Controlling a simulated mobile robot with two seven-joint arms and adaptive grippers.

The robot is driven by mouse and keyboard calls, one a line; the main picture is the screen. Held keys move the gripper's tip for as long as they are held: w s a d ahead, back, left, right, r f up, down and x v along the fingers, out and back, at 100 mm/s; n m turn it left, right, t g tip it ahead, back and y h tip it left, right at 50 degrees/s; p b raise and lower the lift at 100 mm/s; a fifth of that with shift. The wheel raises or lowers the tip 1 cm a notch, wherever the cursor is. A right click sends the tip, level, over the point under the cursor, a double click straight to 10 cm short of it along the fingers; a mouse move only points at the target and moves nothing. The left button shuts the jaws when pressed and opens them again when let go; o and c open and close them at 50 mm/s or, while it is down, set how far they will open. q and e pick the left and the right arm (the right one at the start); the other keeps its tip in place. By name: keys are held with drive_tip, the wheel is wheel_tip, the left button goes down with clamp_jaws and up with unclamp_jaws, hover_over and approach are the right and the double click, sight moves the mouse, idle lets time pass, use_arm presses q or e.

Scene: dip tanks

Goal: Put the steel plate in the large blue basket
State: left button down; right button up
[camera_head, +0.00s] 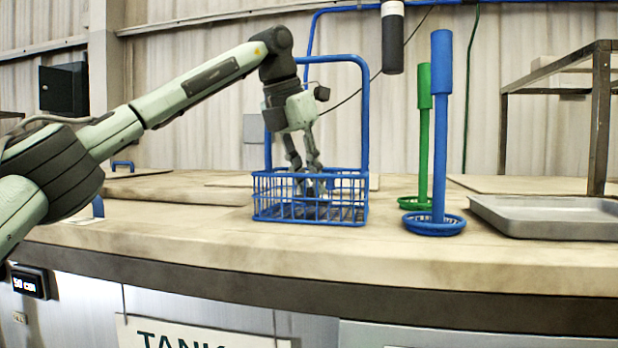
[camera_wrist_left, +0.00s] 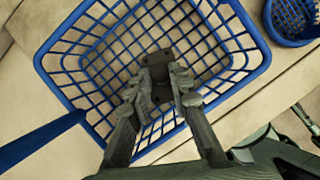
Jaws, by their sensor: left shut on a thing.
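The large blue basket (camera_head: 262,208) is a wire basket with a tall looped handle, standing on the countertop. Its rim fills much of the left wrist view (camera_wrist_left: 252,30). My left gripper (camera_head: 309,184) reaches down into the basket from above. In the left wrist view, its fingers (camera_wrist_left: 158,84) are closed on a small dark steel plate (camera_wrist_left: 160,76) with holes, which lies within the basket's outline. I cannot tell whether the plate touches the basket floor. In the head view the basket wires partly hide the fingertips and plate. My right gripper is not in view.
A small round blue basket (camera_head: 434,225) with an upright handle stands right of the large one, with a green one (camera_head: 424,150) behind it. A grey metal tray (camera_head: 545,218) lies further right. A dark metal frame (camera_head: 598,120) rises behind. The countertop's front strip is clear.

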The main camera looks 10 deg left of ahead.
use_arm(q)
drive_tip(key=shift+f, duration=0.1)
drive_tip(key=c, duration=1.4)
unclamp_jaws()
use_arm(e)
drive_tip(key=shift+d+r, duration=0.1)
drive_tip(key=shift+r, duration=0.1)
use_arm(q)
drive_tip(key=shift+r, duration=0.35)
drive_tip(key=p+v, duration=0.2)
drive_tip(key=v, duration=1)
drive_tip(key=shift+r, duration=0.3)
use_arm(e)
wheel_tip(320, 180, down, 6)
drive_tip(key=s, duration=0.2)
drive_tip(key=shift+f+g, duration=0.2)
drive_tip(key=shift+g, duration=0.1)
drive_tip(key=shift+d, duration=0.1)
